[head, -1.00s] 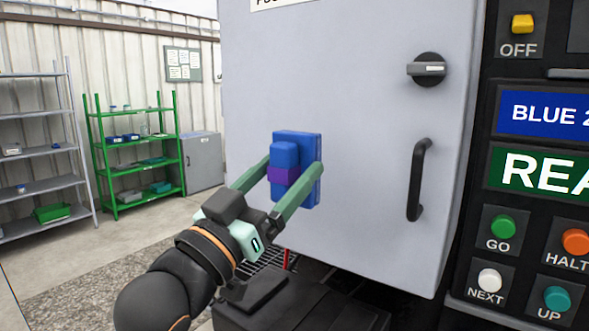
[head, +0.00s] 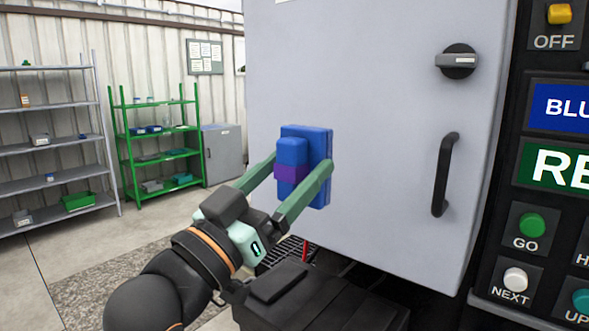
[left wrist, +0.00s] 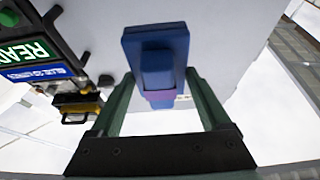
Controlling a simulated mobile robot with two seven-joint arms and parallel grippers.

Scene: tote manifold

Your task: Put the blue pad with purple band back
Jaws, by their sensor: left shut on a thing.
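The blue pad with purple band (head: 318,150) is a blue plate with a raised blue block and a purple band around the block. My left gripper (head: 300,180) has its two green fingers on either side of the pad and is shut on it. In the left wrist view the pad (left wrist: 155,48) is at the fingertips of my left gripper (left wrist: 160,85), with its purple band facing the palm. The pad is in front of the grey cabinet door; whether it touches the door I cannot tell. My right gripper is not in view.
The grey cabinet door (head: 375,90) has a dark rotary knob (head: 457,60) and a black handle (head: 445,175). A button panel (head: 530,190) stands at the right. A green shelf (head: 155,143) and a grey shelf (head: 50,150) stand at the back left, with open floor before them.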

